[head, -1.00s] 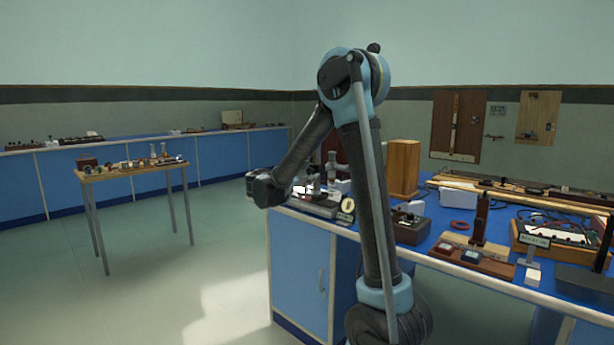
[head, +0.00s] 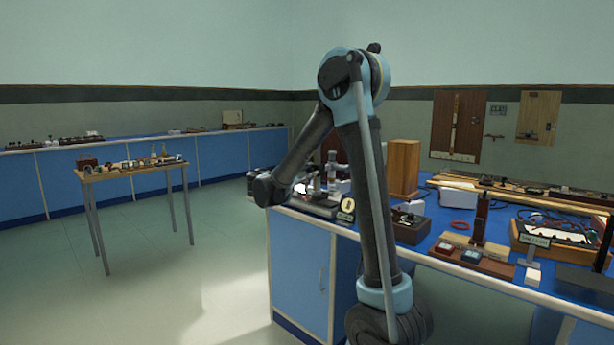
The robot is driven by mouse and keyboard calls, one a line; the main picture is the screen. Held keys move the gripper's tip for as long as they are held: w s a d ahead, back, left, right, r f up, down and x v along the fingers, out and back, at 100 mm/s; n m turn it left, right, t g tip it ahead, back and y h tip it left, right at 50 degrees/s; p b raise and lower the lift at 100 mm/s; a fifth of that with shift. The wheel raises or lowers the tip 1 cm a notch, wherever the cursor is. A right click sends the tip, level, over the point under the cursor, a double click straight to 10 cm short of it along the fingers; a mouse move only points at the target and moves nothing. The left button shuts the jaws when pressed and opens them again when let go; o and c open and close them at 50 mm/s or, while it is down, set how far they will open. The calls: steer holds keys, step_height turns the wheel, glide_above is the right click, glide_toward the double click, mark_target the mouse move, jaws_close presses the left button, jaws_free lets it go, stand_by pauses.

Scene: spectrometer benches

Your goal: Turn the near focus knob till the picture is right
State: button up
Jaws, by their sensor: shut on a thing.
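My arm reaches over the left end of the blue bench (head: 440,216), its wrist hanging at the bench's corner. My gripper (head: 304,187) is small and partly hidden by my own arm; it is shut beside a small upright instrument (head: 331,177) with a pale tube. The near focus knob is too small and covered to make out, so the contact itself is not clear. A round pale disc (head: 347,203) with a dark mark stands at the bench's front edge, just right of the instrument's base.
A wooden block (head: 404,168), a dark box (head: 409,227) and a tray with meters (head: 472,260) crowd the bench to the right. A small side table (head: 128,173) stands at left. The floor between is clear.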

steer(key=m, duration=0.7)
steer(key=shift+s+d+f+m, duration=0.1)
steer(key=shift+f+m, duration=0.05)
steer(key=shift+m, duration=0.15)
steer(key=m, duration=0.6)
steer(key=shift+f, duration=0.1)
steer(key=shift+m, duration=0.4)
steer(key=o, duration=1.1)
steer(key=shift+c, duration=0.2)
steer(key=v, duration=1.2)
